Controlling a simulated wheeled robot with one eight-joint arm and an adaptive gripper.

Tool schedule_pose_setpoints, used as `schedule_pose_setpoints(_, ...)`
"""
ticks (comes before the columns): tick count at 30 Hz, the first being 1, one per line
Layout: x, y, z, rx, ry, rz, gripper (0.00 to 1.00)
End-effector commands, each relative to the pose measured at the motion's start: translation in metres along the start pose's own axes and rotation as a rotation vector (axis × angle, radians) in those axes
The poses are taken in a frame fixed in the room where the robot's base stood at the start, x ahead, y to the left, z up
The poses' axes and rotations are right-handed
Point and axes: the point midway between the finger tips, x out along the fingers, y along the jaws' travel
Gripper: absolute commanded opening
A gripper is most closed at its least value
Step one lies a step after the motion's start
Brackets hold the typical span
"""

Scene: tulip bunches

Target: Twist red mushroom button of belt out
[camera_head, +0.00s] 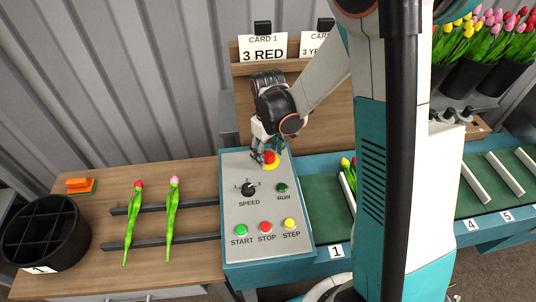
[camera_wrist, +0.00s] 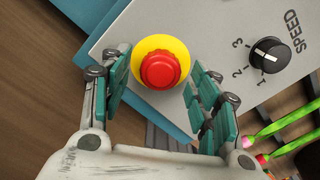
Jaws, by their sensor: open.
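The red mushroom button (camera_head: 270,158) sits on a yellow base near the top of the grey belt control panel (camera_head: 262,210). In the wrist view the red mushroom button (camera_wrist: 160,70) lies between and just beyond my two teal fingers. My gripper (camera_head: 268,150) is open above the button, and in the wrist view my gripper (camera_wrist: 158,92) has one finger on each side of it with gaps. I cannot tell how far above the panel the fingertips are.
The panel also carries a speed knob (camera_head: 249,189), a green run lamp (camera_head: 282,188), and start (camera_head: 242,227), stop (camera_head: 265,227) and step (camera_head: 289,223) buttons. Two tulips (camera_head: 134,222) lie on dark rails at left, near a black bin (camera_head: 72,212). The green belt (camera_head: 487,190) runs right.

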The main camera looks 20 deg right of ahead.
Motion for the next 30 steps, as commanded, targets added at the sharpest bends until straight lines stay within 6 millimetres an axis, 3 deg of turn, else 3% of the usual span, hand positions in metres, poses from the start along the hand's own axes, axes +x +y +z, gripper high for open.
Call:
schedule_pose_setpoints(10,0.0032,0.0000,0.0001,0.000,0.000,0.000,0.56)
schedule_pose_setpoints(16,0.0031,0.0000,0.0001,0.000,0.000,0.000,0.12)
schedule_pose_setpoints(30,0.0037,0.0000,0.0001,0.079,0.000,0.000,0.12)
